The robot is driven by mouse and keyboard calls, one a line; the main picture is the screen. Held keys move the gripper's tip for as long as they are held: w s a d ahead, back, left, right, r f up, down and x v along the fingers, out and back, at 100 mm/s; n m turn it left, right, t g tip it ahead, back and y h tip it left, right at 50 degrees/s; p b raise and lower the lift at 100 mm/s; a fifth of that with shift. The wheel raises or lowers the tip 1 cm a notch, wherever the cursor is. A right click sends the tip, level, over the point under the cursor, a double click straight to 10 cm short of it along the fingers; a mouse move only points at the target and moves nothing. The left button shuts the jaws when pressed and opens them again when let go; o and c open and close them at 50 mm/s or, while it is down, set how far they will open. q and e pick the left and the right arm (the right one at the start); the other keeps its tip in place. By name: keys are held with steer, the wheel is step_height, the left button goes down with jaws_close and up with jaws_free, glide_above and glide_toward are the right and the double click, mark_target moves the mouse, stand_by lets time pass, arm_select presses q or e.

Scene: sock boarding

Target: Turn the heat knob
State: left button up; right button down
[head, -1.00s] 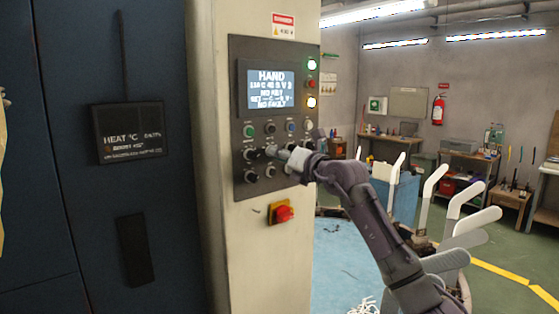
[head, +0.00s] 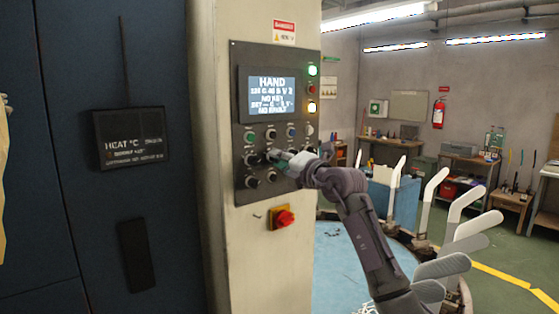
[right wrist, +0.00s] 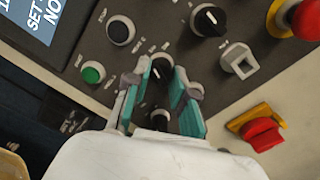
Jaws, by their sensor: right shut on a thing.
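The control panel (head: 237,110) stands on a pale pillar, with a lit screen (head: 271,87) reading HAND and rows of buttons and black knobs. My right gripper (head: 273,156) is at the panel's lower knob rows. In the right wrist view its teal fingers (right wrist: 166,76) stand on either side of a black knob (right wrist: 161,67) and are shut on it. A second black knob (right wrist: 159,120) shows between the fingers nearer the palm. The held knob's label is too small to read for certain. My left gripper is out of view.
A red and yellow switch (head: 281,217) sticks out below the panel; it also shows in the right wrist view (right wrist: 262,133). A red button (right wrist: 300,17) is at that view's top right. Pale upright sock-shaped boards (head: 462,205) stand right of my arm.

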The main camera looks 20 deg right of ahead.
stand_by(0.3)
steer(key=c, duration=1)
jaws_free()
steer(key=shift+o, duration=0.2)
steer(key=v, duration=1.2)
steer(key=shift+f, duration=0.15)
steer(key=shift+d, duration=0.1)
